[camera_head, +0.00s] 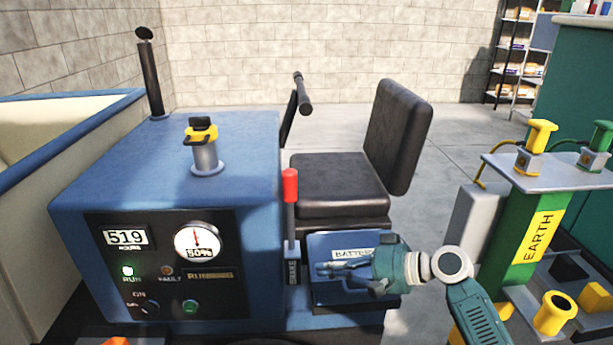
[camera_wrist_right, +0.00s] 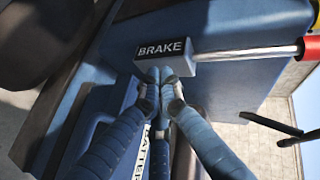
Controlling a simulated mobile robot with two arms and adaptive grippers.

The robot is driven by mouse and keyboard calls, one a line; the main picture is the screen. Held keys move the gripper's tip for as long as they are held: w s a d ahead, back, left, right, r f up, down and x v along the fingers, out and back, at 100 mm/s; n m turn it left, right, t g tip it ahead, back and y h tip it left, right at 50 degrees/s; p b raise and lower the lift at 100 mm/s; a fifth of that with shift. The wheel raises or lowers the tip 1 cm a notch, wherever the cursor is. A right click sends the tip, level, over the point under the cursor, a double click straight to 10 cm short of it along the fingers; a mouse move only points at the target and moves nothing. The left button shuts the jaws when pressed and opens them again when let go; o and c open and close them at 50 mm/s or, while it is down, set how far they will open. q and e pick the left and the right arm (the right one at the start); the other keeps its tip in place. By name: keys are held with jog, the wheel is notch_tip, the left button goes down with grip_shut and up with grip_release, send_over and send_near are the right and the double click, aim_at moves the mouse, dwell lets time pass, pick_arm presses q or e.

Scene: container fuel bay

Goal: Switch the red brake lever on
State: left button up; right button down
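The red brake lever stands upright at the right front edge of the blue machine, with a red knob (camera_head: 290,186) on a grey rod (camera_head: 290,222). Its base carries a BRAKE label (camera_head: 293,270). In the wrist view the BRAKE block (camera_wrist_right: 180,58), the rod (camera_wrist_right: 250,52) and part of the red knob (camera_wrist_right: 312,47) show. My right gripper (camera_head: 322,269) is in front of the battery panel, just right of the lever base. Its fingers (camera_wrist_right: 160,76) come together beside the BRAKE block and hold nothing; touching or not is unclear. My left gripper is out of view.
The blue machine (camera_head: 110,175) has a control panel (camera_head: 165,265) with a gauge at 50%. A black seat (camera_head: 340,185) is behind the lever. The blue battery panel (camera_head: 345,245) is right of it. A green EARTH post (camera_head: 530,240) with yellow parts stands at right.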

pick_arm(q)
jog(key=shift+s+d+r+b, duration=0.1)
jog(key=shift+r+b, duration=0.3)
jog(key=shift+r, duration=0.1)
pick_arm(e)
jog(key=w+d+r+m+t+y, duration=0.1)
jog(key=w+d+r+y, duration=0.1)
jog(key=r, duration=0.8)
jog(key=w+d+r+m+t+y, duration=0.1)
jog(key=w+r, duration=0.4)
jog(key=r, duration=0.5)
jog(key=shift+w+d+r+m+y, duration=0.25)
jog(key=shift+d+y, duration=0.25)
jog(key=shift+d, duration=0.3)
jog(key=shift+f, duration=0.15)
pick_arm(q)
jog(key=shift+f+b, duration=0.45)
pick_arm(e)
jog(key=a, duration=0.9)
jog(key=shift+w+a, duration=0.25)
jog(key=shift+w, duration=0.05)
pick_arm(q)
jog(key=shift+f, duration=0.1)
pick_arm(e)
jog(key=shift+s, duration=0.1)
